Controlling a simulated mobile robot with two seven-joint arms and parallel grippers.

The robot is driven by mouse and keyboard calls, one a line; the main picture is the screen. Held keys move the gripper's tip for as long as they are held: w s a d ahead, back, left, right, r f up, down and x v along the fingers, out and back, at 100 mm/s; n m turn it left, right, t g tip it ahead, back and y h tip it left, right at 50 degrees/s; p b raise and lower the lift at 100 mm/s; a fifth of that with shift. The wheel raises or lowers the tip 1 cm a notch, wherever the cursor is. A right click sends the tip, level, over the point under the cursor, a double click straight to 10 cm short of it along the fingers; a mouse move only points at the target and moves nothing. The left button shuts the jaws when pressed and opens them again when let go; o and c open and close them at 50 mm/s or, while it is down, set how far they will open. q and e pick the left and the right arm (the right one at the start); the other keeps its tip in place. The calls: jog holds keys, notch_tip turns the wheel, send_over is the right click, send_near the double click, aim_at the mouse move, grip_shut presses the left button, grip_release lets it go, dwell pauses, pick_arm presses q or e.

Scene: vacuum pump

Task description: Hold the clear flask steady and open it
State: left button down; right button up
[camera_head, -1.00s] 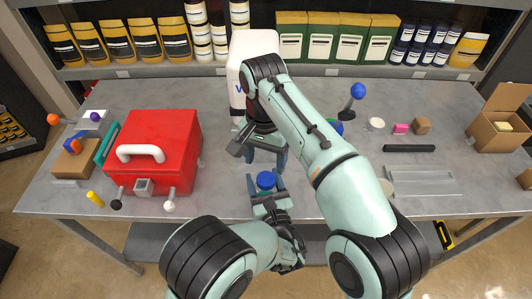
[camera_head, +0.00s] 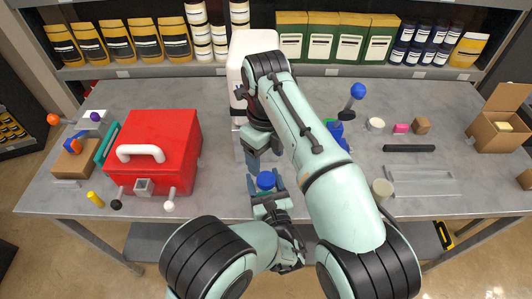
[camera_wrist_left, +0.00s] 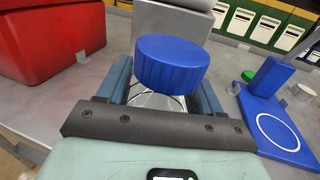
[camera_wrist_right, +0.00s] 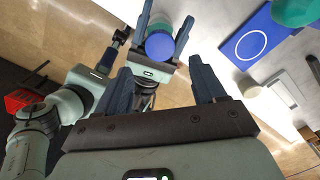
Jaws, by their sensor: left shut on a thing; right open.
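My left gripper (camera_head: 268,196) is shut around the flask body, below the cap. My right gripper (camera_head: 254,160) is open and empty, behind and above the cap and apart from it. In the right wrist view the cap (camera_wrist_right: 160,46) lies beyond my right gripper's spread fingers (camera_wrist_right: 160,72). Most of the flask body is hidden.
A red toolbox (camera_head: 155,150) stands left of the flask. A white container (camera_head: 239,75) stands behind my right gripper. A blue stand (camera_wrist_left: 275,118) is to the right, with a clear tray (camera_head: 420,181) farther right. Free table lies between the toolbox and flask.

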aim_at(266, 178)
jog(key=shift+f, duration=4)
jog(key=c, duration=1.1)
